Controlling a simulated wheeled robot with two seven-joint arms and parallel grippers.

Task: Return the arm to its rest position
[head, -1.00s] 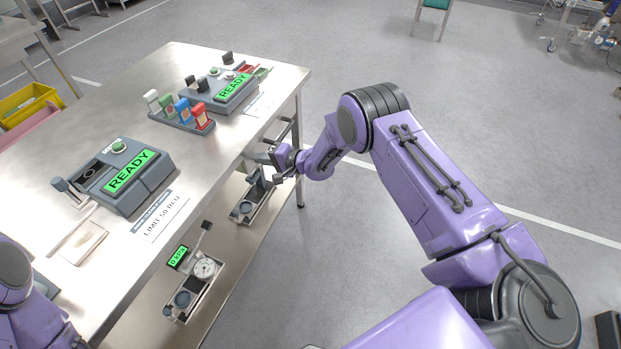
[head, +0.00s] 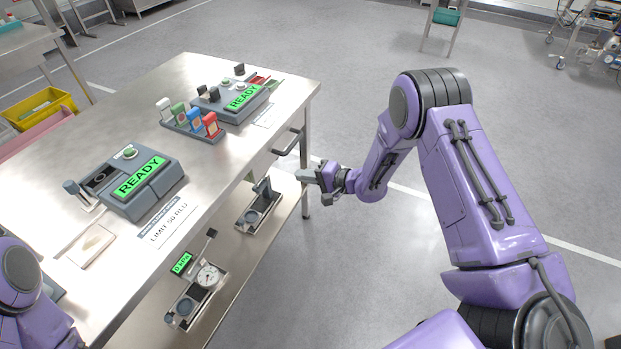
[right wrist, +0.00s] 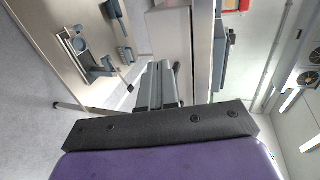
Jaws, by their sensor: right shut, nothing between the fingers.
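My right arm (head: 465,175) is purple and reaches in from the right in the head view. Its gripper (head: 304,175) is shut and empty beside the right edge of the steel table, pointing left. In the right wrist view the shut fingers (right wrist: 158,86) show in the middle, with the table's edge beyond them. My left arm (head: 30,295) shows only partly at the lower left of the head view; its gripper is out of the picture.
The steel table (head: 215,180) carries two grey devices with green READY screens (head: 139,177) (head: 243,97) and a rack of coloured pieces (head: 192,122). A lower shelf (head: 235,255) holds small instruments. A handle (head: 290,142) sticks out from the table's side. Floor right of the table is open.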

